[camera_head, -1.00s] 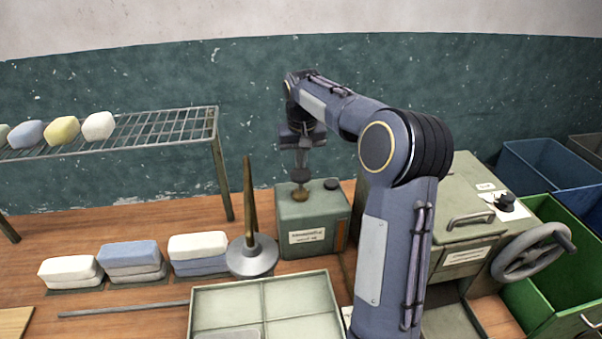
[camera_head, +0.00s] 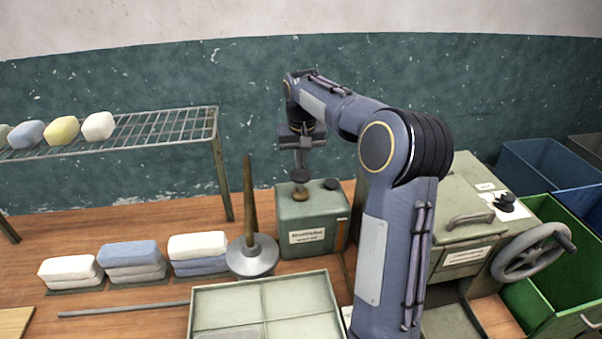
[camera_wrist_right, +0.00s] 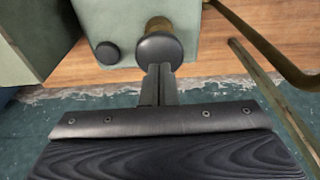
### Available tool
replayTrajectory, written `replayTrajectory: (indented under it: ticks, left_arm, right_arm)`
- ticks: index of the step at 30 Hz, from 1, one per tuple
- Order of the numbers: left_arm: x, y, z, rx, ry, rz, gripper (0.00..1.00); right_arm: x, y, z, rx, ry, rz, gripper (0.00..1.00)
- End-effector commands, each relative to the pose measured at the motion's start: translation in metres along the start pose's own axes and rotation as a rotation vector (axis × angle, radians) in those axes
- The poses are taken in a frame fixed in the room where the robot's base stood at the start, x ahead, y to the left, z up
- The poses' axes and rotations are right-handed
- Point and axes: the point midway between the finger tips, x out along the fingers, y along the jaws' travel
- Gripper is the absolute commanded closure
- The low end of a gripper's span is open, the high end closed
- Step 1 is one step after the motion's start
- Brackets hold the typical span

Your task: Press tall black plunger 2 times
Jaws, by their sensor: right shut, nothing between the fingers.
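The tall black plunger (camera_head: 300,175) has a round black knob on a brass stem and stands on top of a green box (camera_head: 296,214). It also shows in the wrist view (camera_wrist_right: 159,49). My right gripper (camera_head: 301,166) is shut and empty, pointing down directly above the knob. In the wrist view its closed fingertips (camera_wrist_right: 160,68) overlap the knob's edge; I cannot tell whether they touch it. A shorter black button (camera_head: 331,184) sits beside the plunger on the same box. My left gripper is not in view.
A spindle on a round metal base (camera_head: 253,258) stands left of the box. A divided tray (camera_head: 262,283) lies in front. A wire rack (camera_head: 160,128) is at the left, a machine with a handwheel (camera_head: 530,252) and a green bin (camera_head: 572,290) at the right.

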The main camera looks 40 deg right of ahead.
Motion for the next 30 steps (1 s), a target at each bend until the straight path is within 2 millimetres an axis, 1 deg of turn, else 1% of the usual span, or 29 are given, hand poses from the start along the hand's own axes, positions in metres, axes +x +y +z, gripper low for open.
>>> replayTrajectory:
  ticks: [5,28,30]
  left_arm:
    - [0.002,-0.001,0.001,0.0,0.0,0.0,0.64]
    - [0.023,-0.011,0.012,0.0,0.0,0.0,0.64]
    - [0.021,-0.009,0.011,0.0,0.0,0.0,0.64]
  right_arm:
    - [0.004,0.0,0.001,0.0,0.0,0.0,1.0]
    - [0.044,0.0,0.007,0.0,-0.004,0.001,1.0]
    - [0.04,0.0,0.007,0.0,-0.003,0.0,1.0]
